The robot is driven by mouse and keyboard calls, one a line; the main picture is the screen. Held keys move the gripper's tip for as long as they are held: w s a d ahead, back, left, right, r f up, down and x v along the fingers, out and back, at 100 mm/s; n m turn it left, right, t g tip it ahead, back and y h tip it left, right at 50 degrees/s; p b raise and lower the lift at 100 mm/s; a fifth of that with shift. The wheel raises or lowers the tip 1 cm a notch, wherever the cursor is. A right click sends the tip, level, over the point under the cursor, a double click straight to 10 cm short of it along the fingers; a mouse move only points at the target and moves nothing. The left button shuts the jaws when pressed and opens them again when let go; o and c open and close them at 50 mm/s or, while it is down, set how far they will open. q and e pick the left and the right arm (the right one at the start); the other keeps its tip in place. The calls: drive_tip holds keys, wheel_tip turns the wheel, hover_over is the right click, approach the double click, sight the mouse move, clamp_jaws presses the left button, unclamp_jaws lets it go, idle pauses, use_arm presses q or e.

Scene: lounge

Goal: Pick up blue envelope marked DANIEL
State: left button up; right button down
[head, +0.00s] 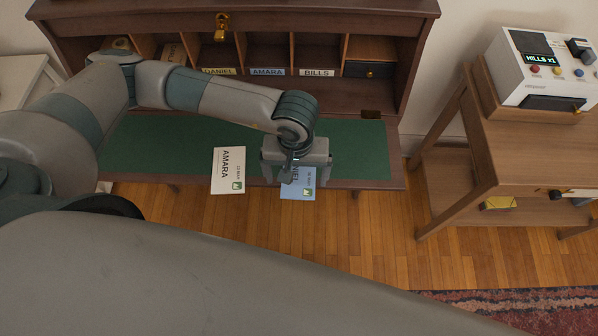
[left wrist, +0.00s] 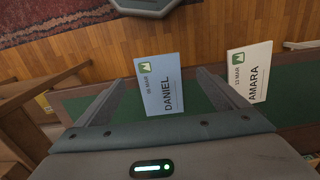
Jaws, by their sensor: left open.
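The blue envelope marked DANIEL (head: 303,193) lies on the green desk mat at the desk's front edge, partly hidden in the head view by my left gripper (head: 290,178). In the left wrist view, the blue envelope (left wrist: 163,86) shows nearly whole, with a green stamp and a date. It lies between the two spread fingers of my left gripper (left wrist: 158,76), which is open and holds nothing. The gripper is over the envelope; I cannot tell the exact height gap. My right gripper is not in view.
A white envelope marked AMARA (head: 228,171) lies left of the blue one. Labelled pigeonholes (head: 268,58) stand behind the green mat (head: 358,150). A side table (head: 540,150) at right bears a white device (head: 545,65). The mat's right part is clear.

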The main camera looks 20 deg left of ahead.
sight(298, 188)
use_arm(q)
drive_tip(key=shift+f+p, duration=0.15)
drive_tip(key=shift+p, duration=0.15)
drive_tip(key=shift+d+f+p, duration=0.1)
drive_tip(key=shift+f+p, duration=0.55)
drive_tip(key=shift+f, duration=0.05)
wheel_tip(298, 188, down, 3)
drive_tip(key=shift+w+r+p, duration=0.1)
drive_tip(key=shift+p, duration=0.5)
drive_tip(key=shift+f, duration=0.3)
drive_tip(key=shift+f, duration=0.15)
